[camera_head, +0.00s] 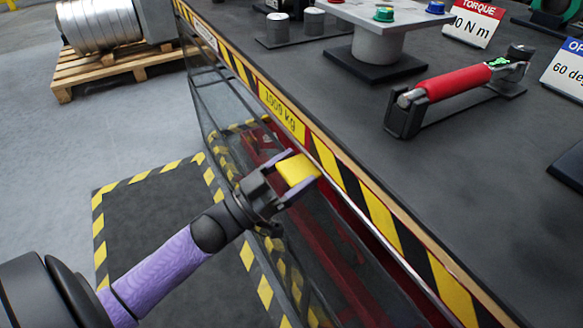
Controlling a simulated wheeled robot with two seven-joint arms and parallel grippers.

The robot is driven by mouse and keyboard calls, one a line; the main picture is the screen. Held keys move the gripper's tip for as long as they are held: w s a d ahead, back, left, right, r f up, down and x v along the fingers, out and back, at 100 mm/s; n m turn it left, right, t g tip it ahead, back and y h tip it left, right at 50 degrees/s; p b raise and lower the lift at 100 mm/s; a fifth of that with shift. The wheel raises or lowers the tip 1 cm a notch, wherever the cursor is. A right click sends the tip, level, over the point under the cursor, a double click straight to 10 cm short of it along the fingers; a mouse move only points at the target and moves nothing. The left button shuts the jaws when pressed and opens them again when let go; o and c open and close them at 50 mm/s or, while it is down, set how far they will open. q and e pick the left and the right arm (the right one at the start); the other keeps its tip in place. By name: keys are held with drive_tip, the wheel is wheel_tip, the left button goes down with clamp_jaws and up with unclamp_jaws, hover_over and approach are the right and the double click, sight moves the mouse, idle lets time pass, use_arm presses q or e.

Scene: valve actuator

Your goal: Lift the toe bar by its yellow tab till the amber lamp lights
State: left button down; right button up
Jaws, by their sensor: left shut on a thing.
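The yellow tab (297,170) of the toe bar sits beside the striped front edge of the table. My left gripper (292,178) is shut on the yellow tab, one finger on each side of it. Dark red metalwork (330,235) runs below the tab, behind a dark see-through panel; I cannot tell which part of it is the toe bar. I cannot make out an amber lamp in this view. My right gripper is not in view.
The dark tabletop (330,95) holds a red-handled tool (455,83) on a stand, a grey pedestal (378,40) with coloured buttons, and grey cylinders (278,28). A striped floor mat (150,215) lies below. A pallet (115,68) with a metal coil stands at the back left.

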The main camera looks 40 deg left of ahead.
use_arm(q)
drive_tip(key=shift+r+p, duration=0.5)
drive_tip(key=shift+r, duration=0.35)
drive_tip(key=shift+f, duration=0.25)
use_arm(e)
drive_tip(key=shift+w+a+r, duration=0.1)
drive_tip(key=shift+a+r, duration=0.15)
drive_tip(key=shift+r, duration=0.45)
use_arm(q)
unclamp_jaws()
drive_tip(key=shift+s+a+f, duration=0.1)
drive_tip(key=shift+s, duration=0.05)
drive_tip(key=p+v, duration=0.2)
drive_tip(key=v, duration=0.7)
drive_tip(key=shift+s+f, duration=0.15)
drive_tip(key=shift+s, duration=0.1)
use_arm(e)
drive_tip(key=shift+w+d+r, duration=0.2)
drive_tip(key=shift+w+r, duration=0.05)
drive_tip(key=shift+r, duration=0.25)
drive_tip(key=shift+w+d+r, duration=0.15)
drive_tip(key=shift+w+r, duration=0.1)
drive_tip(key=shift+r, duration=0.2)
use_arm(q)
drive_tip(key=shift+a, duration=0.15)
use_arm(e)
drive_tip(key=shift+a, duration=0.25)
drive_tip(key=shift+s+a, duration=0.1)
